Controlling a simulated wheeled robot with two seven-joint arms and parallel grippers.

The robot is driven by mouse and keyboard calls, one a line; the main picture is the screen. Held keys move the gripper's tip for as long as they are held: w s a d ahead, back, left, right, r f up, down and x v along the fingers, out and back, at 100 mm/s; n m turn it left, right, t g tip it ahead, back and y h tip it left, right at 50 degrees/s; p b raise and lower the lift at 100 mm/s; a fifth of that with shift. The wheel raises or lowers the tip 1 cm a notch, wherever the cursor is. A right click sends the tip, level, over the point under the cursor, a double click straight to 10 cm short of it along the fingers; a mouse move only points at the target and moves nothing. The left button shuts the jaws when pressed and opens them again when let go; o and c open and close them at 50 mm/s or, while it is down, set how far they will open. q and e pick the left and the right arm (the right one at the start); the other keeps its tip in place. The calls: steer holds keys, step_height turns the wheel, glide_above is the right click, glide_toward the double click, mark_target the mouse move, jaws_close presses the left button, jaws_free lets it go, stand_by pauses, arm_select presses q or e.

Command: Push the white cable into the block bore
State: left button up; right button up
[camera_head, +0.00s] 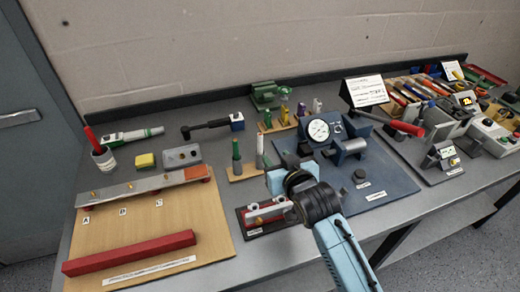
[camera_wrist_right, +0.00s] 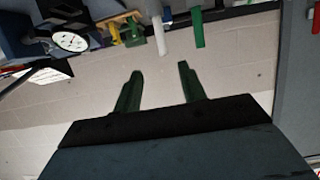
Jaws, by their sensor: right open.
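A white cable (camera_head: 260,145) stands upright in a small wooden holder (camera_head: 243,173), beside a green one (camera_head: 236,152). In the right wrist view, the white cable (camera_wrist_right: 158,33) shows beyond the fingertips, apart from them. My right gripper (camera_wrist_right: 159,74) is open, with nothing between its two dark green fingers. In the head view, my right gripper (camera_head: 288,180) is in front of the holder, and its fingertips are hard to make out. A silver block (camera_head: 264,213) sits on a dark base just left of my right wrist; its bore cannot be made out clearly. My left gripper is not in view.
A blue-grey plate with a dial gauge (camera_head: 319,130) lies right of the holder. A wooden board (camera_head: 150,230) with a red bar (camera_head: 130,252) fills the left. Small colored fittings (camera_head: 283,116) and a green vise (camera_head: 268,95) stand behind. Bare table (camera_head: 265,258) shows at the front.

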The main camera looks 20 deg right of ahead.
mark_target(261, 140)
steer(key=x, duration=0.5)
steer(key=r+x, duration=0.1)
steer(key=x, duration=0.1)
steer(key=shift+w+a+f, duration=0.1)
steer(key=shift+w, duration=0.3)
steer(key=shift+x, duration=3.15)
steer(key=shift+a+f, duration=0.1)
steer(key=shift+f, duration=0.05)
steer(key=shift+s, duration=0.1)
jaws_close()
